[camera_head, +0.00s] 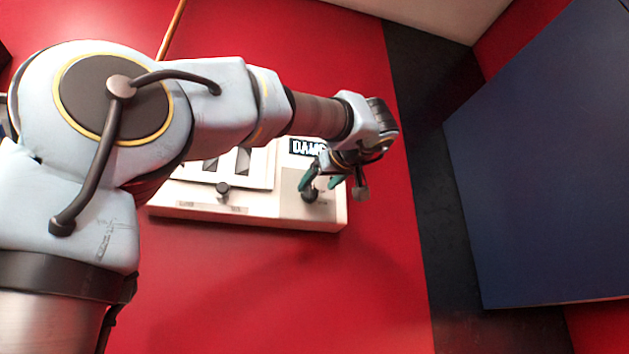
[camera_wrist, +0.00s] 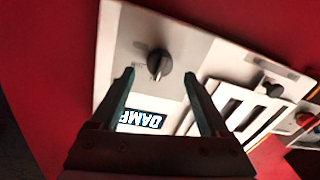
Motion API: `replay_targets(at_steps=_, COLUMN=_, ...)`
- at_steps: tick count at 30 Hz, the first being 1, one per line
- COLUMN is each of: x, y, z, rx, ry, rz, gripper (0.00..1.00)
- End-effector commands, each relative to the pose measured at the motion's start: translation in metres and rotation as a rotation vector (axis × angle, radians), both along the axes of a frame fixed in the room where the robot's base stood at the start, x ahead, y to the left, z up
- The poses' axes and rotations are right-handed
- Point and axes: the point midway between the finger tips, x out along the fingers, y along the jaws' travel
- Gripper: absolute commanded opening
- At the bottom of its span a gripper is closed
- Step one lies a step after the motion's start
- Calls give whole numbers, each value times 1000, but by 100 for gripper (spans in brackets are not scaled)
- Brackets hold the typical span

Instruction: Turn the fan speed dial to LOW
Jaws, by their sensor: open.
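A white control panel (camera_head: 265,205) is on the red wall. A dark round dial (camera_wrist: 159,64) with a pale pointer line is on its plain end, near a display (camera_wrist: 142,118) reading "DAMP", upside down in the wrist view. The dial also shows in the head view (camera_head: 310,195). My gripper (camera_wrist: 160,76) is open, its two green fingers on either side of the dial in the picture. I cannot tell whether they touch it; a gap shows on both sides. The small marks around the dial are too blurred to read.
A second dark knob (camera_head: 223,188) is on the panel, beside framed slots; it also shows in the wrist view (camera_wrist: 271,88). Red and black controls (camera_wrist: 305,121) are at the wrist view's right edge. A large dark blue panel (camera_head: 545,160) stands at right.

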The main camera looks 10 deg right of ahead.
Motion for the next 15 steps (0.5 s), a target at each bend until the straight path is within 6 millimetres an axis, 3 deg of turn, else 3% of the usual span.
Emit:
replay_targets(at_steps=6, x=27, y=5, z=2, rx=3, ry=2, rz=0, gripper=79)
replay_targets(at_steps=15, x=34, y=7, z=-1, rx=1, ry=2, rz=-1, gripper=79)
